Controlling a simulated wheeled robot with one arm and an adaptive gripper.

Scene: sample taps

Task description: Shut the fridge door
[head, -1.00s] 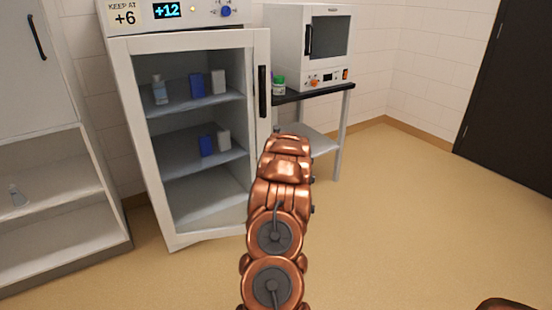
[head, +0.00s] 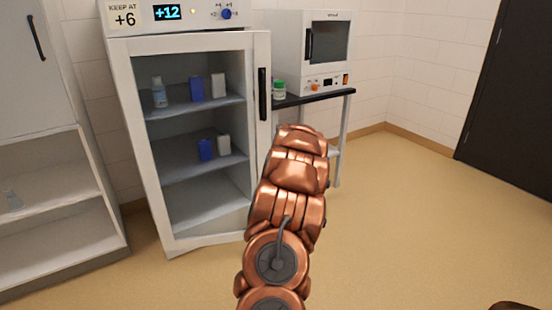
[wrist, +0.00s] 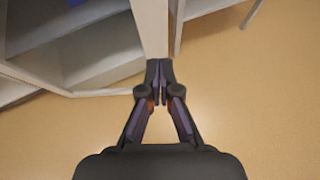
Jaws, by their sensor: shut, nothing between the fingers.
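The white fridge (head: 180,17) stands left of centre in the head view. Its glass-fronted door (head: 137,130) has a white frame and a black upright handle (head: 263,94) on its right side. The handle side juts a little past the fridge's right side, so the door looks ajar; the size of the gap is unclear. In the wrist view, my gripper (wrist: 159,68) is shut and empty. Its fingertips are at the white upright edge of the door (wrist: 150,25); I cannot tell whether they touch. In the head view my copper arm hides the gripper and the door's lower right corner.
Bottles and boxes (head: 204,149) stand on the fridge shelves. A bench (head: 315,97) with a white oven (head: 312,50) and a green-capped jar (head: 279,89) stands close on the right. An open-shelved cabinet (head: 60,255) is on the left. The floor in front and to the right is clear.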

